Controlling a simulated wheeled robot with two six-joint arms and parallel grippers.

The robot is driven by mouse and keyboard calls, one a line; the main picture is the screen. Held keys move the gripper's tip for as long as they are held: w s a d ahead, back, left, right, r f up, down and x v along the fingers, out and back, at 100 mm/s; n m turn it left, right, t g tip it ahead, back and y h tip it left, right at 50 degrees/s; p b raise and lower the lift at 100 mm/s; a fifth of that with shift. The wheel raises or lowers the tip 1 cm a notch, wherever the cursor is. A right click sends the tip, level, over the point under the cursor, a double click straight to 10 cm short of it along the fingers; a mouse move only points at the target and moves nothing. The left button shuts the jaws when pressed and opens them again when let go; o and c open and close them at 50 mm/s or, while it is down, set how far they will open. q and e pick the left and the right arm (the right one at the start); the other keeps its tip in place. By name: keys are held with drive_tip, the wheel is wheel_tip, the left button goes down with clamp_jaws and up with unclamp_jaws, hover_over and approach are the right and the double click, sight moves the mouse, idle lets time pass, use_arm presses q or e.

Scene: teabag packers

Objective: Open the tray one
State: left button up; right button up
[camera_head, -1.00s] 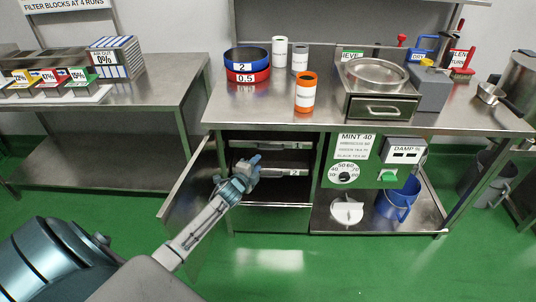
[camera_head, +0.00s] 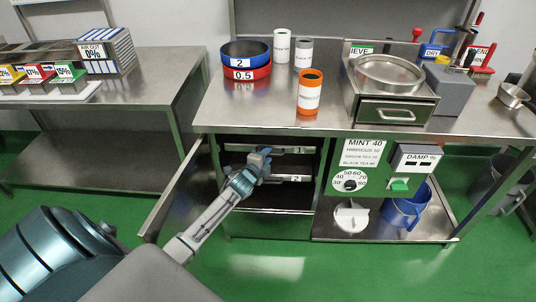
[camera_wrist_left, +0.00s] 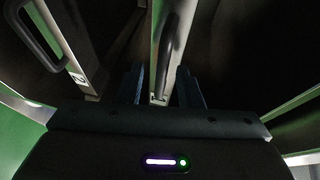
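Tray one, marked 1 (camera_head: 298,150), is the upper tray front inside the open cabinet in the head view. Tray two, marked 2 (camera_head: 296,179), is just below it. Both fronts look pushed in. My left gripper (camera_head: 264,158) is in front of tray one's left part and hides some of it. In the left wrist view its two fingers (camera_wrist_left: 160,88) are apart. The bar handle of tray one (camera_wrist_left: 167,45) shows between them, beyond the tips; I cannot tell whether they touch it. Tray two's front and handle (camera_wrist_left: 40,35) are at the upper left. My right gripper is not in view.
The cabinet door (camera_head: 180,192) stands open left of my arm. Right of the cabinet is a green panel with a dial (camera_head: 349,181) and a blue bucket (camera_head: 404,208). Sieves (camera_head: 246,60) and canisters (camera_head: 310,92) stand on the table above.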

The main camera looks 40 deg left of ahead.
use_arm(q)
drive_tip(key=shift+c, duration=0.4)
clamp_jaws()
